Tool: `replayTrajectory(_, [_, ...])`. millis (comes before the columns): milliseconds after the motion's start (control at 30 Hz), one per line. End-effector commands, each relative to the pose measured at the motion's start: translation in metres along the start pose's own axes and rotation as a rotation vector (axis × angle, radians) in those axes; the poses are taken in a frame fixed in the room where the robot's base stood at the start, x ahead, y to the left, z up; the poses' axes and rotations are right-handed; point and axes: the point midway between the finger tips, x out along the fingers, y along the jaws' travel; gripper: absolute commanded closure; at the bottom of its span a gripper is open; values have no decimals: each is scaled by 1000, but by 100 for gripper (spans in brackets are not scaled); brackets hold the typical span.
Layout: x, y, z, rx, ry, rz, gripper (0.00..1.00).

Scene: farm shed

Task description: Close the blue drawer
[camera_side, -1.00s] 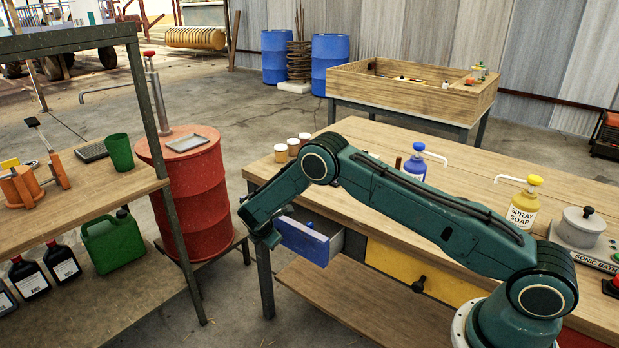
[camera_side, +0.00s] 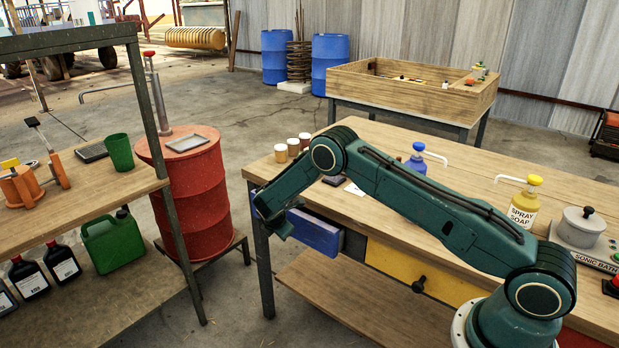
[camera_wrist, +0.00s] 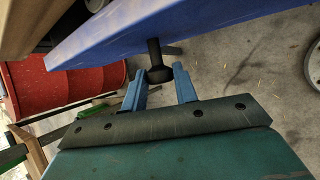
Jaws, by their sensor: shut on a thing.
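The blue drawer (camera_side: 318,237) sticks partly out of the wooden workbench, left of the yellow drawer (camera_side: 400,266) in the side view. Part of its grey side shows behind the front. My gripper (camera_side: 277,234) is at the outer face of the drawer front. In the wrist view the blue drawer front (camera_wrist: 190,28) runs across the top, with a black knob (camera_wrist: 155,60) standing out from it. My gripper (camera_wrist: 160,80) has one finger on each side of the knob and is shut on it. The inside of the drawer is mostly hidden.
The red drum (camera_side: 190,190) stands left of the workbench (camera_side: 440,215), with a gap between. Small jars (camera_side: 293,147), a blue bottle (camera_side: 416,160) and a spray soap bottle (camera_side: 524,205) stand on the bench top. The lower shelf (camera_side: 340,305) is bare where seen.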

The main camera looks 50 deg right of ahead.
Motion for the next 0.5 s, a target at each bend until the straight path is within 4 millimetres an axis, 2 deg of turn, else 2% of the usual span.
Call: replayTrajectory(500, [12,0,23,1,-1,1,86])
